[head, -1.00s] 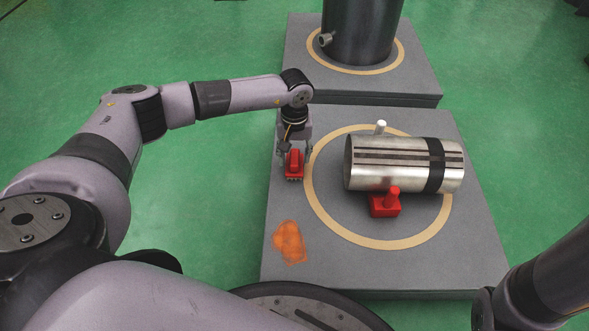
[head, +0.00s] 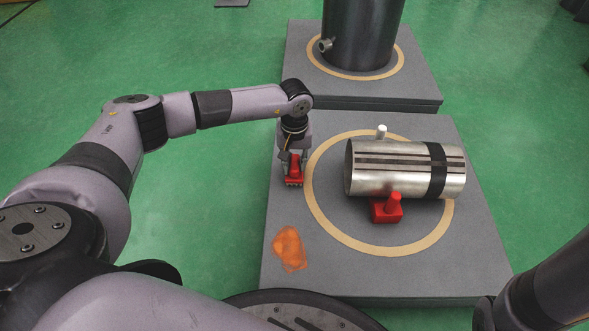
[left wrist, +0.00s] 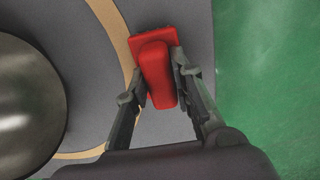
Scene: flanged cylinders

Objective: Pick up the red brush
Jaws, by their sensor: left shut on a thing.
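The red brush (head: 293,171) is at the left side of the near grey platform, upright with its handle on top. My left gripper (head: 292,160) comes down on it from above and is shut on its handle. In the left wrist view the brush (left wrist: 155,72) lies between the two fingers (left wrist: 158,68), with its wider head beyond them. I cannot tell whether the brush touches the platform. My right gripper is not in view; only part of my right arm shows at the lower right.
A metal cylinder (head: 408,170) lies on the near platform (head: 440,275), inside a tan ring. A red block with a knob (head: 386,211) stands against its near side. An orange patch (head: 289,249) is at the platform's front left. A dark upright cylinder (head: 362,30) stands on the far platform.

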